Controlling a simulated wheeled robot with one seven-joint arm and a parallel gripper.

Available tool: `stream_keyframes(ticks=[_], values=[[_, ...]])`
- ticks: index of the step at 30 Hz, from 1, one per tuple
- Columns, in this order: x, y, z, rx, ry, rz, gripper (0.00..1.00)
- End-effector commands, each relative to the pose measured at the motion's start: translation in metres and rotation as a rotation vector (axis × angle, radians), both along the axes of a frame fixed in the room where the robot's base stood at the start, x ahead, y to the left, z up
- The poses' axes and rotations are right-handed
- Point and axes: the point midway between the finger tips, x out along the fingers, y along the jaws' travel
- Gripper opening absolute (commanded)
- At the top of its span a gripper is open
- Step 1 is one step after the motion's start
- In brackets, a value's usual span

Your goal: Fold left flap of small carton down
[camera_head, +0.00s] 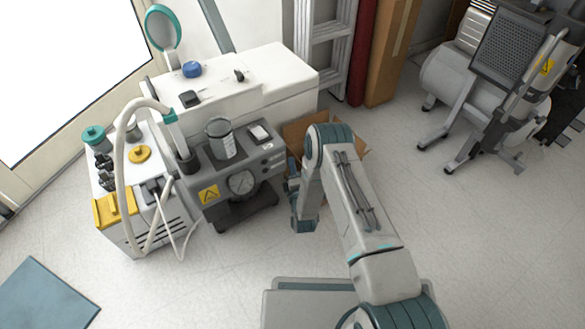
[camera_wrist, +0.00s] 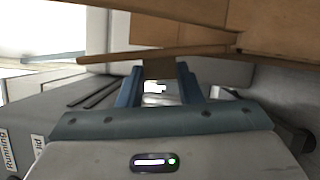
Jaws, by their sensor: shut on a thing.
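The small carton (camera_head: 297,131) is brown cardboard and stands on the floor behind my arm, beside the dark grey compressor. My arm hides most of it; a right-hand flap (camera_head: 363,150) sticks out past the arm. In the wrist view the carton (camera_wrist: 180,30) fills the upper part, and a flap (camera_wrist: 110,57) shows nearly edge-on as a thin brown strip. My gripper (camera_wrist: 160,69) has its two blue fingers on either side of a brown cardboard piece at this flap and is shut on it. In the head view my gripper (camera_head: 302,205) is at the carton's left side, its fingertips partly hidden.
The dark grey compressor (camera_head: 240,170) with a gauge stands close left of my gripper. A white unit with yellow parts (camera_head: 140,195) and a pale hose stands further left. A white cabinet (camera_head: 250,85) is behind. Open floor (camera_head: 490,235) lies to the right.

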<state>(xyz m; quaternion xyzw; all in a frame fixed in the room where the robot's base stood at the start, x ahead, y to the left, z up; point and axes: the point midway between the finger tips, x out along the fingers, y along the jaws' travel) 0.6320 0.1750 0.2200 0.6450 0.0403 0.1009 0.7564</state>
Motion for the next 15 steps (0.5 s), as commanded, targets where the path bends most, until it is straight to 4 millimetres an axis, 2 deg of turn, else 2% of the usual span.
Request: stream_keyframes(ticks=[15], values=[[0.007,-0.011,0.014,0.327,0.224,0.0,0.09]])
